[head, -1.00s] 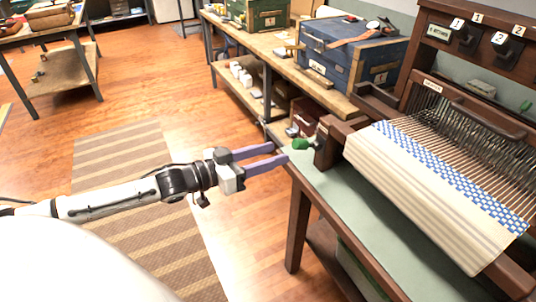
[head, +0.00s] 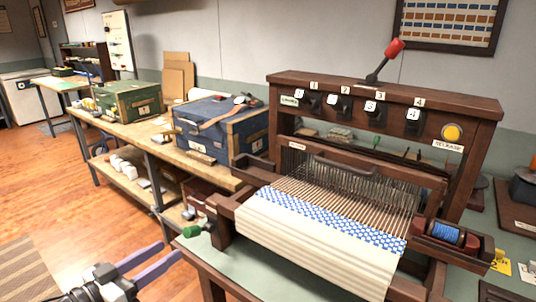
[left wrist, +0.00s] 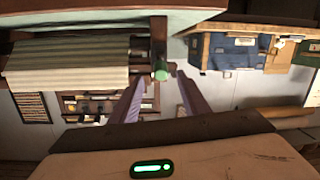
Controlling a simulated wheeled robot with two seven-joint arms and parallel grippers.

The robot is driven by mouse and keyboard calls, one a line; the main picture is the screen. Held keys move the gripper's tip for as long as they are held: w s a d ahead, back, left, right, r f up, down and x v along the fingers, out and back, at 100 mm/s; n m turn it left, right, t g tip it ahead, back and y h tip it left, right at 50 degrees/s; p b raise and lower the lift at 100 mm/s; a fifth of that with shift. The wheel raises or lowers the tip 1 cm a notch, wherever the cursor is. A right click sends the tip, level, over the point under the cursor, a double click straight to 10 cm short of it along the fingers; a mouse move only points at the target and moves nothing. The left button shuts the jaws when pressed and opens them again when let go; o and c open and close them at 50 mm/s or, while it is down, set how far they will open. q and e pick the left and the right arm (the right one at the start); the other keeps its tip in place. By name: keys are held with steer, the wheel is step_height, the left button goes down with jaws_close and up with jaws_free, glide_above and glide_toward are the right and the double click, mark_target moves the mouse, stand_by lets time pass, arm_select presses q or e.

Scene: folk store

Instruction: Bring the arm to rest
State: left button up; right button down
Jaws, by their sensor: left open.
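My left gripper (head: 172,252) is at the lower left of the head view, with its two purple fingers apart and nothing between them. It is left of the table that bears the wooden loom (head: 370,97), short of the green knob (head: 192,231) at the loom's front left corner. In the left wrist view the picture is upside down. The open fingers (left wrist: 160,80) show there with the green knob (left wrist: 160,70) beyond, in line with the gap. I cannot tell how far off it is. My right gripper is not in view.
The loom's green-topped table (head: 225,262) is close on the right. A workbench (head: 145,130) behind bears a blue chest (head: 210,133) and a green chest (head: 128,100). Wooden floor (head: 90,225) left of the gripper is open, with a striped rug (head: 25,270).

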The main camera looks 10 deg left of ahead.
arm_select(q)
steer(key=s+d+f+g+y, duration=0.1)
steer(key=s+d+f+g, duration=0.1)
steer(key=s+d+f, duration=0.3)
steer(key=s+d+f+g+y, duration=0.1)
steer(key=s+d+f, duration=0.4)
steer(key=s+f, duration=0.5)
steer(key=s+d+f+n+g+y, duration=0.1)
steer(key=s+d+f+g+y, duration=0.1)
steer(key=s+d+f, duration=0.3)
step_height(320, 180, down, 6)
steer(key=s+g, duration=0.1)
steer(key=s, duration=0.2)
steer(key=shift+d+g, duration=0.15)
steer(key=shift+g, duration=0.15)
steer(key=shift+f, duration=0.1)
